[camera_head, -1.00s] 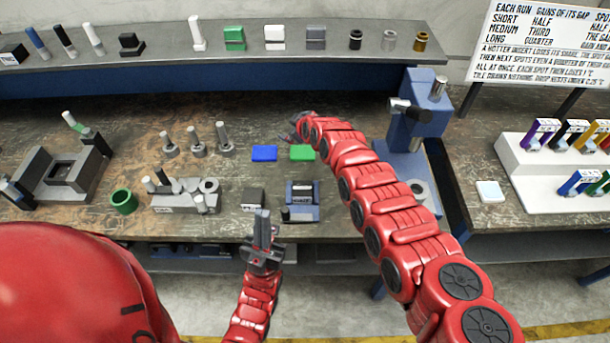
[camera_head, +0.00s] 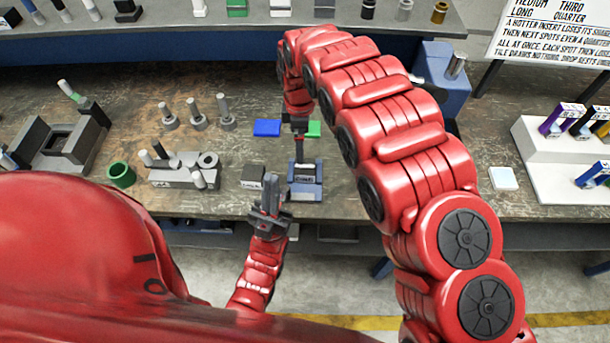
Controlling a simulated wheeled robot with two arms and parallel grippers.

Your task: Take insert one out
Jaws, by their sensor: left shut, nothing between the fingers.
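I cannot tell which object is insert one. A blue and dark holder (camera_head: 305,190) with a small label stands near the front edge of the bench. My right gripper (camera_head: 299,150) hangs from its curved red arm and points down just above this holder. Its fingers are small and dark, and I cannot tell whether they are open or touch anything. My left gripper (camera_head: 270,187) points up in front of the bench, shut and empty, just left of the holder. A dark labelled block (camera_head: 252,177) sits behind it.
A blue pad (camera_head: 267,128) and a partly hidden green pad (camera_head: 314,129) lie behind the holder. A grey block with several cylinders (camera_head: 175,177) and a green ring (camera_head: 121,175) stand left. A white rack (camera_head: 545,155) is at right. My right arm covers much of the bench.

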